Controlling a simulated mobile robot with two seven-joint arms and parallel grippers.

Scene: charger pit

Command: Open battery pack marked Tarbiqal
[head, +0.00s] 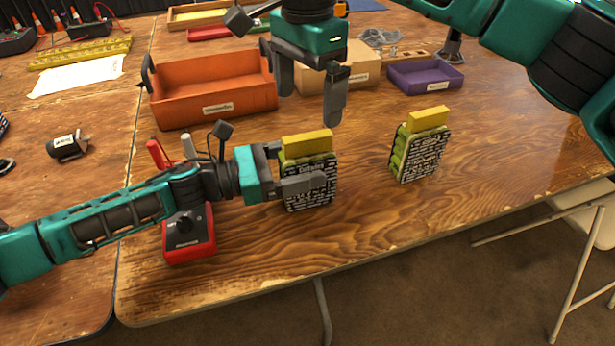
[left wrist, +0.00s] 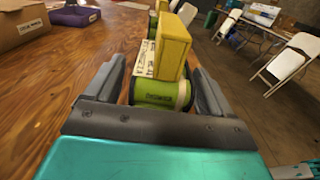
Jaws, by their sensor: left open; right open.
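A battery pack (head: 310,190) with a black, text-covered front and a yellow block lid (head: 306,143) stands upright on the wooden table. Its name is too small to read surely. A similar pack (head: 420,153) with a yellow lid (head: 428,118) stands to its right. My left gripper (head: 301,168) is open, with its fingers on either side of the nearer pack. In the left wrist view, the yellow lid (left wrist: 172,48) and a green cell (left wrist: 160,92) show between the fingers. My right gripper (head: 309,106) is open, pointing down, above and behind the nearer pack.
A red box with a black dial (head: 188,240) stands under my left arm. An orange bin (head: 213,88), a cardboard box (head: 335,72) and a purple tray (head: 426,76) stand behind. The table is clear between the packs and to the right.

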